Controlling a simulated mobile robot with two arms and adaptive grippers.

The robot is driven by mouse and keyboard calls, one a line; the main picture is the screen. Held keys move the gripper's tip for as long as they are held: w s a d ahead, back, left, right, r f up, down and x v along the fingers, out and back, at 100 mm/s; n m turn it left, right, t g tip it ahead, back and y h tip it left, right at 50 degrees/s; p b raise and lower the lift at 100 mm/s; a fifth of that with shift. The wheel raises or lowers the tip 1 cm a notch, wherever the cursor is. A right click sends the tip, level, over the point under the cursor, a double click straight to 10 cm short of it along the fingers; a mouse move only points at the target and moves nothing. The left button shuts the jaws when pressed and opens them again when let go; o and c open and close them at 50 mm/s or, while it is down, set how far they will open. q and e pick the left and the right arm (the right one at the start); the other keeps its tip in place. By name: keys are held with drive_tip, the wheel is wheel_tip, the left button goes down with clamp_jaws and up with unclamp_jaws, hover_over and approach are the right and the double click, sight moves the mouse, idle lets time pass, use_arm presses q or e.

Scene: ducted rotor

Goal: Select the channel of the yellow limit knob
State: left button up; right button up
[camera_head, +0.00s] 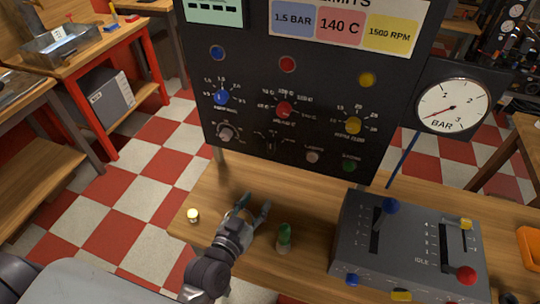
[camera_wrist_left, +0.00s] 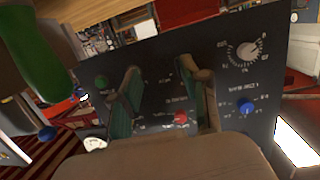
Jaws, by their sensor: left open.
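The yellow limit knob (camera_head: 353,125) is on the right of the dark upright panel (camera_head: 310,155). The red knob (camera_head: 285,109) and blue knob (camera_head: 221,97) are to its left, each with a printed scale. A pale grey-pink knob (camera_head: 226,133) is at the panel's lower left, with a small dark switch (camera_head: 271,143) beside it. In the wrist view a grey knob (camera_wrist_left: 250,49), blue knob (camera_wrist_left: 246,106) and red knob (camera_wrist_left: 181,118) show; I cannot make out the yellow one. My left gripper (camera_head: 254,203) is open and empty before the panel, below the knobs; its fingers (camera_wrist_left: 158,75) frame the panel.
A green-topped cylinder (camera_head: 284,235) stands on the wooden table right of my left gripper. A grey lever box (camera_head: 405,250) is further right. A pressure gauge (camera_head: 453,106) is beside the panel. A small pale round piece (camera_head: 193,215) lies at the table's left.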

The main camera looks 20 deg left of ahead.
sight(272, 146)
use_arm(q)
drive_tip(key=w+r+n+t+y+p, duration=0.1)
drive_tip(key=w+t+p, duration=0.1)
drive_tip(key=w, duration=1.2)
drive_tip(key=shift+w+a+r+p, duration=0.3)
drive_tip(key=shift+w+a+r, duration=0.05)
drive_tip(key=shift+a+r, duration=0.05)
clamp_jaws()
